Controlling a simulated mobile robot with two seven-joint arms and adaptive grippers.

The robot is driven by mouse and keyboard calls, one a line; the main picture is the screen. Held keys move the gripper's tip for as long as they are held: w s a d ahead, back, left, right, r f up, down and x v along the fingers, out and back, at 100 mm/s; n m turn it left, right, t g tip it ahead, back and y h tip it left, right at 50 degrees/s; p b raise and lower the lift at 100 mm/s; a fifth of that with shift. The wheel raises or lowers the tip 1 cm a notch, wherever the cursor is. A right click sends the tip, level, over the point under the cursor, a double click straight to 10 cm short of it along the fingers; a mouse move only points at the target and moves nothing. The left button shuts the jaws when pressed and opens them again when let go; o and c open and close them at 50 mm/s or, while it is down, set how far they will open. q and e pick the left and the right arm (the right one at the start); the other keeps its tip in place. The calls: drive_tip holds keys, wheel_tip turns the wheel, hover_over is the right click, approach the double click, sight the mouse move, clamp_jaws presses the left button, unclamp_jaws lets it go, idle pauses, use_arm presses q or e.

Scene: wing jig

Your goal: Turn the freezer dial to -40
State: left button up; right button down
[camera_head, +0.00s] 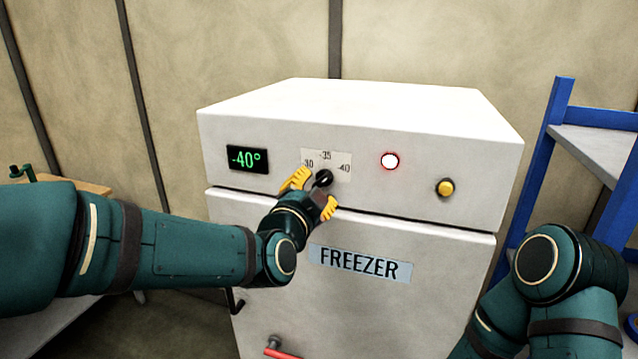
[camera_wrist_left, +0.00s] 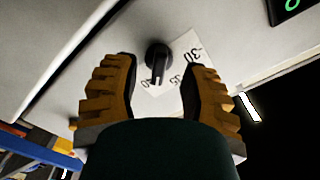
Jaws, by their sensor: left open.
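The white freezer (camera_head: 370,110) stands ahead of me, and its green display (camera_head: 247,158) reads -40°. The black dial (camera_head: 323,177) sits on a scale plate (camera_head: 328,158) marked -30, -35 and -40. In the left wrist view the dial (camera_wrist_left: 158,62) has its white pointer line near the -40 end of the scale (camera_wrist_left: 175,72), partly hidden by the knob. My left gripper (camera_head: 312,193) is open in front of the dial. In the left wrist view its yellow fingers (camera_wrist_left: 158,88) stand on either side of the knob, apart from it. My right gripper is out of view.
A lit round lamp with a red rim (camera_head: 390,161) and a yellow button (camera_head: 445,187) are right of the dial. A FREEZER label (camera_head: 359,263) and red handle (camera_head: 280,348) are on the door below. A blue-framed shelf (camera_head: 551,130) stands at the right.

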use_arm(q)
drive_tip(key=v, duration=0.8)
drive_tip(key=shift+s+r, duration=0.1)
wheel_tip(320, 180, down, 28)
drive_tip(key=w+a+n+g+y+b, duration=0.1)
drive_tip(key=a+n+g+y+b, duration=0.15)
drive_tip(key=n+g, duration=0.4)
drive_tip(key=s+a+f+n+g, duration=0.1)
drive_tip(key=s+f+n+g, duration=0.1)
drive_tip(key=s+f, duration=0.3)
drive_tip(key=s+a+f+n+g+b, duration=0.1)
drive_tip(key=s+f+n+g, duration=0.2)
drive_tip(key=f, duration=0.8)
drive_tip(key=s+a+f+n+g+b, duration=0.1)
drive_tip(key=s+f+n+g, duration=0.2)
drive_tip(key=s+f, duration=0.4)
drive_tip(key=shift+s+a+f+g+h, duration=0.35)
drive_tip(key=shift+f+h, duration=0.1)
drive_tip(key=shift+f, duration=0.45)
drive_tip(key=shift+w, duration=0.1)
